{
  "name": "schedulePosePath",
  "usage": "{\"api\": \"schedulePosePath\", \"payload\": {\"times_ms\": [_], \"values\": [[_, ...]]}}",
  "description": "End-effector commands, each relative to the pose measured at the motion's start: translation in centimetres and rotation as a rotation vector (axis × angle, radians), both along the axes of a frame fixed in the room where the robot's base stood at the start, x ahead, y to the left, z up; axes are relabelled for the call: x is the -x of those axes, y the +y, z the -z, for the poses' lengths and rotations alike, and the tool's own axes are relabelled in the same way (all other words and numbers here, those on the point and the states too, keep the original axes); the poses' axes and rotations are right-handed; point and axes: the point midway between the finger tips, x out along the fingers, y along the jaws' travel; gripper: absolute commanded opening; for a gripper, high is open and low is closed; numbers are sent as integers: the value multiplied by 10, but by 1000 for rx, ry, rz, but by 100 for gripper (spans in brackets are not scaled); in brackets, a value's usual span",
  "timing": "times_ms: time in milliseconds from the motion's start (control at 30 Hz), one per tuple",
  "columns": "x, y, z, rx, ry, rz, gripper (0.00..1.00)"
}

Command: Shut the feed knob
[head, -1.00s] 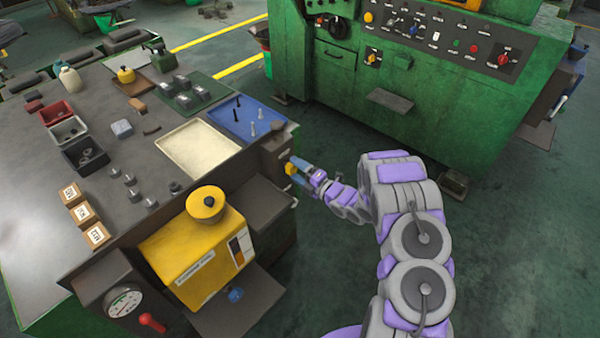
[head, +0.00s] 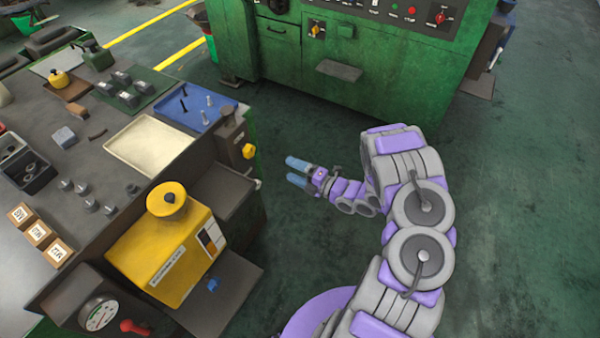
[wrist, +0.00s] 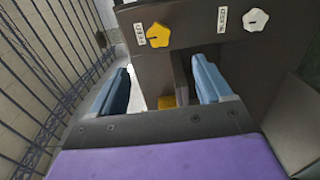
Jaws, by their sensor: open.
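The feed knob is a yellow lobed knob (head: 248,151) on the side of a dark box at the bench's right end. In the wrist view the yellow knob (wrist: 158,35) sits beside a label that reads FEED, ahead of and above my fingers. My gripper (head: 289,170) is open and empty, to the right of the knob with a clear gap of floor between them in the head view. Its two blue fingers show apart in the wrist view (wrist: 163,78), with nothing held. How far the knob is turned cannot be told.
A white knob (wrist: 255,19) with its own label sits right of the yellow one in the wrist view. A yellow machine (head: 165,245) stands at the bench front, with a red lever (head: 133,327) nearby. A green machine (head: 350,70) stands behind. Floor right of my arm is clear.

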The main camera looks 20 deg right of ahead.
Motion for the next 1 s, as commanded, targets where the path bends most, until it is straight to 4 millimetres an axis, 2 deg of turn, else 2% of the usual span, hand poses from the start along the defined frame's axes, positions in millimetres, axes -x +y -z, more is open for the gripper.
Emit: {"api": "schedulePosePath", "payload": {"times_ms": [100,333,833,1000], "values": [[9,-7,0,1,1,0,79],[16,-11,0,1,0,0,79],[15,-11,0,4,3,0,79],[3,-24,2,71,87,30,79]]}}
